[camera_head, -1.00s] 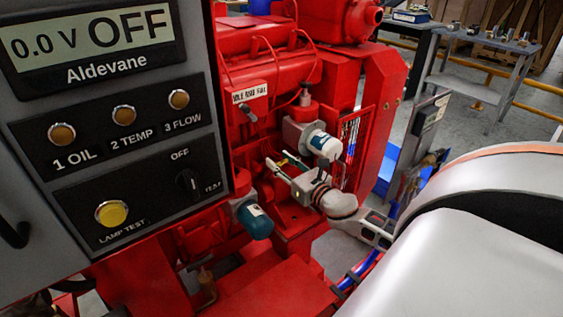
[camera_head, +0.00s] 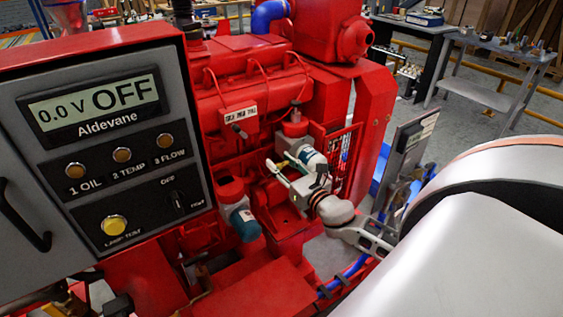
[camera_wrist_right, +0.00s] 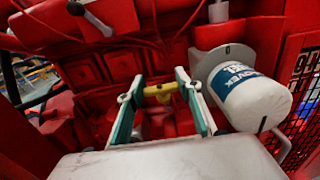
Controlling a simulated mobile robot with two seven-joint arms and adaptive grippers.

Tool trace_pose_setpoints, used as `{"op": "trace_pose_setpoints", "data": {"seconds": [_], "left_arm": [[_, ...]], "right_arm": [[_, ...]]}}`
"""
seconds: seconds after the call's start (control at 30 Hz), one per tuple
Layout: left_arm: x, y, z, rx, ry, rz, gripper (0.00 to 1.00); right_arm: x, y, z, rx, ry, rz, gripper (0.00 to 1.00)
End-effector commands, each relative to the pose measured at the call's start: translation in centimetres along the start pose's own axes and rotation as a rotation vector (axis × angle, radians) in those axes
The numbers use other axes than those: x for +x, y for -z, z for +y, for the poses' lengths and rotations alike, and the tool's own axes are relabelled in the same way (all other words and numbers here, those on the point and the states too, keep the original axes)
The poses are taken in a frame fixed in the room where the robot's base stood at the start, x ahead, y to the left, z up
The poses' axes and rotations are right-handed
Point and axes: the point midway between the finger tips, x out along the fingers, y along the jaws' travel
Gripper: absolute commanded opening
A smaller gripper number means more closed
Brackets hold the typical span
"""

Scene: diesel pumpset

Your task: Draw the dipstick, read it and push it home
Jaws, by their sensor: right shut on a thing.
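The dipstick shows as a yellow T-shaped handle (camera_wrist_right: 158,90) low on the red engine; it also shows small in the head view (camera_head: 287,163). My right gripper (camera_wrist_right: 158,96) has its two green-edged fingers on either side of this handle and is shut on it. In the head view, my right gripper (camera_head: 276,172) reaches in from the right, in front of the engine block. The stick below the handle is hidden, so I cannot tell how far it is in or read any mark. My left gripper is not in view.
A white and blue filter (camera_wrist_right: 250,100) sits close right of my right gripper. A second blue-capped filter (camera_head: 243,222) is lower left. The grey control panel (camera_head: 118,150) stands at the left and reads OFF. A red mesh guard (camera_head: 346,160) is at the right.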

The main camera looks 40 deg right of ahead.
Motion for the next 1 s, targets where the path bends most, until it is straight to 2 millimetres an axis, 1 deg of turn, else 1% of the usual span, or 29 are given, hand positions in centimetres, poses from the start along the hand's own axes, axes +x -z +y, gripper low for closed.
{"op": "trace_pose_setpoints", "data": {"seconds": [0.03,0.4,0.43,0.47,0.5,0.83,0.93,1.0], "left_arm": [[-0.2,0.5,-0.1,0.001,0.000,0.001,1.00],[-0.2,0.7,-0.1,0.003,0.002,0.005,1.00],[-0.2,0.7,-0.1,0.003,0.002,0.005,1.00],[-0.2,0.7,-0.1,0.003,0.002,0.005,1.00],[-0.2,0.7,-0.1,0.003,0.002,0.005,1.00],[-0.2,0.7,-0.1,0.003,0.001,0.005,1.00],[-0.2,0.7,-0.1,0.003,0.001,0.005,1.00],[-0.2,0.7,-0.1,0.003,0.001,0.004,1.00]], "right_arm": [[-0.1,-0.6,-0.1,-0.004,0.001,-0.003,0.00],[-0.2,-0.5,-0.1,-0.005,0.000,-0.001,0.00],[-0.2,-0.5,-0.1,-0.005,0.000,-0.001,0.40],[-0.2,-0.4,-0.1,-0.005,0.000,-0.001,0.47],[-0.2,-0.4,-0.1,-0.004,0.000,-0.001,0.53],[-0.3,-0.4,0.0,-0.002,0.000,0.001,0.53],[-0.8,-0.3,0.0,-0.001,0.000,0.002,0.53],[-1.5,-0.2,0.0,-0.001,0.000,0.003,0.53]]}}
